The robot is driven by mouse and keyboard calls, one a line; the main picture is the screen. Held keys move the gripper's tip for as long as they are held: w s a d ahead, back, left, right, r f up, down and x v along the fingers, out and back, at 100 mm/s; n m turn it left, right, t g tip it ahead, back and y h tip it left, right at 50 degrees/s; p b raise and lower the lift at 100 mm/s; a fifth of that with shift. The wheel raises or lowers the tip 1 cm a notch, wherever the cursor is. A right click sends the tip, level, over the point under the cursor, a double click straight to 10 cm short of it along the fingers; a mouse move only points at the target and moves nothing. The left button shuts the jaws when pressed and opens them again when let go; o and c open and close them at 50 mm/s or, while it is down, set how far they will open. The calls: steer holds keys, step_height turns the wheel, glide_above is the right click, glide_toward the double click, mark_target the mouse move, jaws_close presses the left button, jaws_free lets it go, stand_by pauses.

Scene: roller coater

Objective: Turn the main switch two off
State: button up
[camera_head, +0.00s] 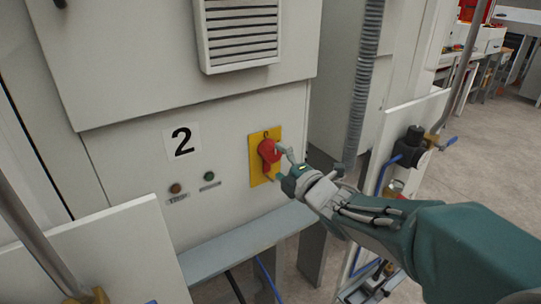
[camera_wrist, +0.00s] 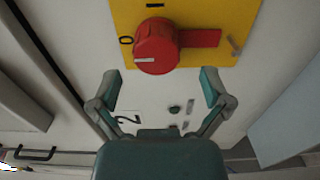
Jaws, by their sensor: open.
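The main switch is a red rotary knob (camera_head: 268,151) on a yellow plate (camera_head: 258,170), on the cabinet panel marked 2 (camera_head: 181,141). In the wrist view the knob (camera_wrist: 157,46) shows a white line on its face, and a red bar (camera_wrist: 200,38) lies to its right. My gripper (camera_head: 279,164) is close to the plate at the knob's right. In the wrist view its open, empty fingers (camera_wrist: 160,78) are spread just below the knob; contact is not visible.
Two small buttons, one reddish (camera_head: 175,188) and one green (camera_head: 209,176), are left of the plate. A grey ledge (camera_head: 245,243) runs below the panel. A ribbed conduit (camera_head: 362,85) and a panel with a black valve (camera_head: 413,136) stand to the right.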

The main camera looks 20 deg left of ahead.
steer(key=v, duration=0.8)
